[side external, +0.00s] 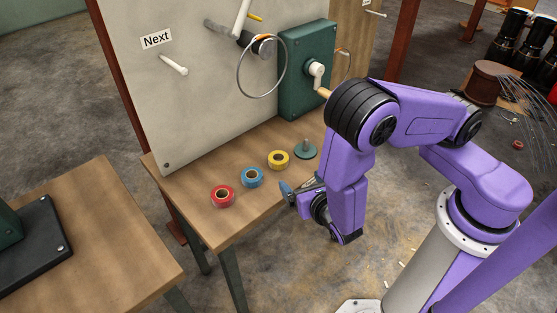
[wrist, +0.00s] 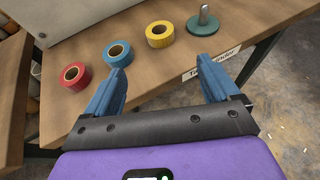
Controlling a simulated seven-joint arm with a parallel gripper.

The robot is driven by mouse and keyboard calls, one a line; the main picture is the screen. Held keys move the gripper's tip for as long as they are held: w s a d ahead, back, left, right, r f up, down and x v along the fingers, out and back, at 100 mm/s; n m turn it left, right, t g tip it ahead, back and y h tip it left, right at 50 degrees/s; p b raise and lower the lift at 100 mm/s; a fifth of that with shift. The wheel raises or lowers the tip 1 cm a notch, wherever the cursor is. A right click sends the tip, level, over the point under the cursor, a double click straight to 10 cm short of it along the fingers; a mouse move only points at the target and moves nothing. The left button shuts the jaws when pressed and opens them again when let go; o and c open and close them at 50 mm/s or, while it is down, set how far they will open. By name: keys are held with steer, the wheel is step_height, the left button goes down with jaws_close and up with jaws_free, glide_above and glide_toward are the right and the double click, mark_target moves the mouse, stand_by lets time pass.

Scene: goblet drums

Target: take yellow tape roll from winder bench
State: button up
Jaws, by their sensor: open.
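The yellow tape roll (side external: 278,159) lies flat on the wooden winder bench (side external: 190,176), between the blue tape roll (side external: 252,177) and a green disc with an upright peg (side external: 305,150). In the wrist view the yellow roll (wrist: 160,34) is ahead of my gripper, and the bench (wrist: 150,70) carries a partly hidden label at its front edge. My gripper (wrist: 162,82) is open and empty, its blue fingers wide apart. In the side view my gripper (side external: 288,190) is at the bench's front edge, short of the yellow roll.
A red tape roll (side external: 223,196) lies left of the blue one. A back panel (side external: 205,100) stands behind, with a "Next" sign, pegs, a wire ring and a green crank box (side external: 305,75). Another wooden table (side external: 90,230) stands at the left.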

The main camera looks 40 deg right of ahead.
mark_target(277, 157)
steer(key=x, duration=1.6)
steer(key=c, duration=1.2)
